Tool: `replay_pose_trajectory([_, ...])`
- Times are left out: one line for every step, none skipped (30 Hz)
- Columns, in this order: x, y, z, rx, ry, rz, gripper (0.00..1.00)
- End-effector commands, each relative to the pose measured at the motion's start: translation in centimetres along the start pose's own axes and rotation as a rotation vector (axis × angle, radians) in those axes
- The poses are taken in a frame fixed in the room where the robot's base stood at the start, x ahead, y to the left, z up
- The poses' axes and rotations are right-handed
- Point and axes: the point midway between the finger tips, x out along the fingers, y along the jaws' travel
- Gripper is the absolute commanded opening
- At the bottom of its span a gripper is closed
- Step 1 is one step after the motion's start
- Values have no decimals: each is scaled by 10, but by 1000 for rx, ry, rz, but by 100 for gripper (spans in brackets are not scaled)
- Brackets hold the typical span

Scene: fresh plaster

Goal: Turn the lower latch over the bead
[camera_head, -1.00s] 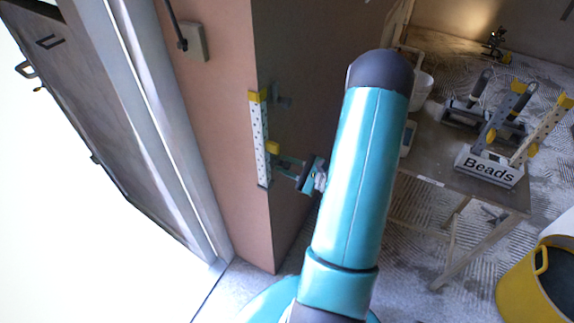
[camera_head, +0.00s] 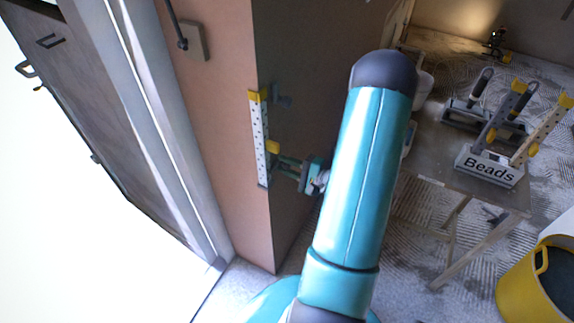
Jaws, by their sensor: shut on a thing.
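The lower latch (camera_head: 273,147) is a small yellow piece at the bead's right side, on the dark side face. An upper latch (camera_head: 281,101), dark grey, sits higher on that face. My gripper (camera_head: 284,165) reaches in from the right, just below the yellow piece, and is shut on the lower latch. Its fingertips are small and partly dark, so the exact contact is hard to see. My teal arm hides what lies behind it.
A work table (camera_head: 438,176) on the right holds a box labelled Beads (camera_head: 487,168) with several yellow-tipped strips, and plastering tools. A yellow bucket (camera_head: 519,282) stands at the lower right. A switch box (camera_head: 194,42) is on the wall above. A doorway is at left.

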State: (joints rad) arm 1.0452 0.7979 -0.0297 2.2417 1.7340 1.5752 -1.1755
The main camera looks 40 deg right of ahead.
Motion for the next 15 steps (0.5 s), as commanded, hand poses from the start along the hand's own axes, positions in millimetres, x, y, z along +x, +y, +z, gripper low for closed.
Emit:
replay_pose_trajectory([0,0,-1,-12,2,1,2])
replay_pose_trajectory([0,0,-1,-19,2,1,2])
replay_pose_trajectory([0,0,-1,-28,2,1,2])
replay_pose_trajectory([0,0,-1,-33,2,1,2])
replay_pose_trajectory([0,0,-1,-36,2,1,2])
replay_pose_trajectory([0,0,-1,-40,2,1,2])
replay_pose_trajectory([0,0,-1,-42,2,1,2])
replay_pose_trajectory([0,0,-1,-43,2,1,2])
replay_pose_trajectory([0,0,-1,-45,2,1,2])
replay_pose_trajectory([0,0,-1,-45,2,1,2])
replay_pose_trajectory([0,0,-1,-45,2,1,2])
replay_pose_trajectory([0,0,-1,-45,2,1,2])
replay_pose_trajectory([0,0,-1,-45,2,1,2])
replay_pose_trajectory([0,0,-1,-45,2,1,2])
replay_pose_trajectory([0,0,-1,-45,2,1,2])
